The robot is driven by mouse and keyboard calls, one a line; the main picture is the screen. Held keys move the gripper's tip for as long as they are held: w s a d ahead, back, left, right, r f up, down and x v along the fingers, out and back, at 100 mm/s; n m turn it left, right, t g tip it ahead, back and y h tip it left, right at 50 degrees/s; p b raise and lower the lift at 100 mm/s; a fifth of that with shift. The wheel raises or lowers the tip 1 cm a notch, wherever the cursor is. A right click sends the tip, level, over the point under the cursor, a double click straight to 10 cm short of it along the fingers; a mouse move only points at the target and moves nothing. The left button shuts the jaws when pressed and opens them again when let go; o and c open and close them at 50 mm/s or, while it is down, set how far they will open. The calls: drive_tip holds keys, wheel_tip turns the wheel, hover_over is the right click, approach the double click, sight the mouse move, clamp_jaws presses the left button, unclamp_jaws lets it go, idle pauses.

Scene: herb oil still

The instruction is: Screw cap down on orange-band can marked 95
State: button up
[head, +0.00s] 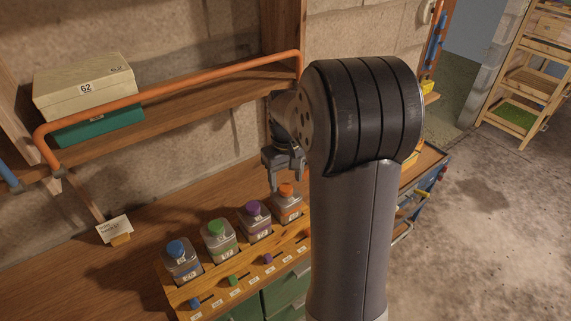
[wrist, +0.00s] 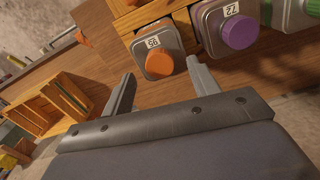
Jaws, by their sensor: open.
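The orange-band can (head: 287,208) stands upright at the right end of the row of cans, with an orange cap (head: 286,190) on its top. In the wrist view the can (wrist: 180,66) shows a white label marked 95, seen turned round, and its orange cap (wrist: 159,62) sits over the mouth. I cannot tell how tight the cap is. My gripper (head: 284,180) is above this can. In the wrist view its two fingers (wrist: 161,68) are apart, one to each side of the cap, with nothing between them gripped.
Purple-capped (head: 254,209), green-capped (head: 217,228) and blue-capped (head: 177,249) cans stand to the left in the wooden rack (head: 207,293). An orange rail (head: 170,90) runs above the bench. A small orange piece (wrist: 82,38) lies left of the can in the wrist view.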

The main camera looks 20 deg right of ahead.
sight(286, 190)
drive_tip(key=shift+f, duration=1.1)
drive_tip(key=shift+c, duration=0.6)
drive_tip(key=c, duration=1)
drive_tip(key=m, duration=0.5)
drive_tip(key=shift+p, duration=0.35)
drive_tip(key=m, duration=0.4)
drive_tip(key=shift+m, duration=0.4)
drive_tip(key=m, duration=0.5)
drive_tip(key=shift+p, duration=0.35)
drive_tip(key=m, duration=0.4)
drive_tip(key=shift+m, duration=0.4)
